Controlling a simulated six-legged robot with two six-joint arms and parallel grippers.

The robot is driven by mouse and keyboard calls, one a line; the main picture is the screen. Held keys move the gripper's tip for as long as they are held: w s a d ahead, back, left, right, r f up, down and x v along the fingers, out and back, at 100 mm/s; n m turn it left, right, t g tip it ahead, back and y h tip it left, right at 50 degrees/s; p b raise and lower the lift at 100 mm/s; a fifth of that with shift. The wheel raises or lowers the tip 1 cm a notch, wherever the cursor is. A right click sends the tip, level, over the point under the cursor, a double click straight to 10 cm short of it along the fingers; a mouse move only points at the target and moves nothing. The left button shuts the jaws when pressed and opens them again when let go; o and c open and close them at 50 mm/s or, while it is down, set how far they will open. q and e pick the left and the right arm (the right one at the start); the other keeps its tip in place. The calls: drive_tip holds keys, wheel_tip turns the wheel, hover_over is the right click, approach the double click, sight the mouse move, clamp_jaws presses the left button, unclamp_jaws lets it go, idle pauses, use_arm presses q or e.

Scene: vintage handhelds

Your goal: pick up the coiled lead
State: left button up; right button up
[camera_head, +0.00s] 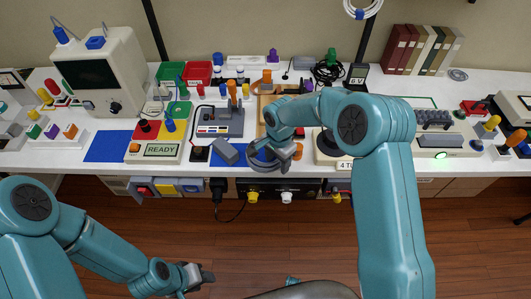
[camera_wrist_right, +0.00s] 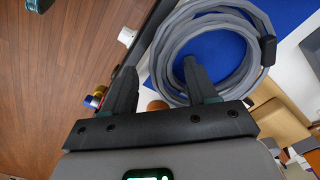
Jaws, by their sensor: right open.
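The coiled lead (camera_head: 258,167) is a grey ring of cable lying at the front edge of the white bench, on a blue mat (camera_wrist_right: 222,55). In the right wrist view the coil (camera_wrist_right: 162,52) fills the top middle, with a dark block on its right side. My right gripper (camera_wrist_right: 160,68) is open. One finger shows over the coil's centre and the other outside its left side, with the coil's left band between them. In the head view my right gripper (camera_head: 262,152) hides part of the coil. My left gripper (camera_head: 200,276) is low in front of the bench, apart from everything.
A grey device (camera_head: 220,122) and a READY box (camera_head: 160,145) stand left of the coil. A round dark-topped device (camera_head: 328,148) stands to the right. Plugs (camera_head: 286,197) stick out of the panel below the bench edge. A black coiled cable (camera_head: 327,72) lies at the back.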

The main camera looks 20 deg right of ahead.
clamp_jaws()
drive_tip(key=shift+r, duration=0.1)
wheel_tip(320, 180, up, 20)
idle(0.6)
